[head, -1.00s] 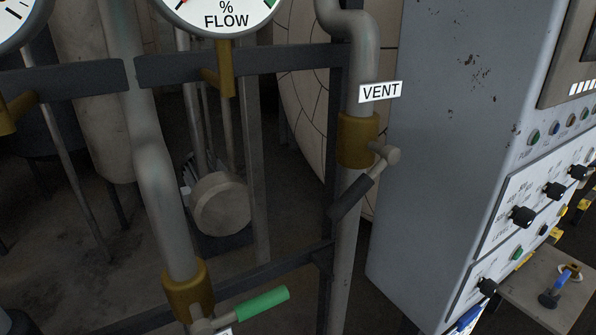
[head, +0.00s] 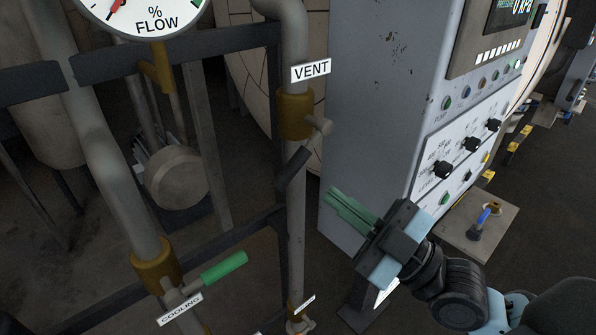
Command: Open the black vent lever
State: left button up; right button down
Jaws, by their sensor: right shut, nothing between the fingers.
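The black vent lever (head: 292,167) sits on a brass valve body (head: 295,116) on a vertical grey pipe, under the white VENT label (head: 311,71). It slants down and to the left from its grey pivot (head: 320,126). My right gripper (head: 338,200) is in the head view, to the right of and below the lever, its green fingers together and pointing toward the pipe. The fingers are apart from the lever with nothing between them. My left gripper is not in view.
A grey control cabinet (head: 372,110) with knobs and buttons stands close behind my right gripper. A green cooling lever (head: 224,266) sits on the pipe at the lower left. A blue-handled valve (head: 484,217) is at the right.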

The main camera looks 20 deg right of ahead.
aim_at(295, 172)
jog(key=b+x, duration=0.1)
jog(key=x, duration=0.8)
jog(key=shift+s+r, duration=0.1)
jog(key=shift+r, duration=0.1)
jog(key=f, duration=0.1)
jog(key=w+f, duration=0.1)
jog(key=d+f+b, duration=0.1)
jog(key=shift+w+d, duration=0.1)
jog(key=shift+w, duration=0.2)
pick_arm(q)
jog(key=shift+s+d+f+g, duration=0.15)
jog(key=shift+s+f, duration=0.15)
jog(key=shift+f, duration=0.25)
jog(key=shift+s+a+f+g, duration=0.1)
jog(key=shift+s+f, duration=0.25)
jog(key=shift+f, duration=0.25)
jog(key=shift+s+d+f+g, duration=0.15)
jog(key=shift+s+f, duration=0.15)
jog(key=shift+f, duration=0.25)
pick_arm(e)
jog(key=shift+w+d+f, duration=0.15)
jog(key=shift+d+f, duration=0.15)
pick_arm(q)
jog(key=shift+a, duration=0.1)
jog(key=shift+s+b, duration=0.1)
jog(key=shift+b, duration=0.2)
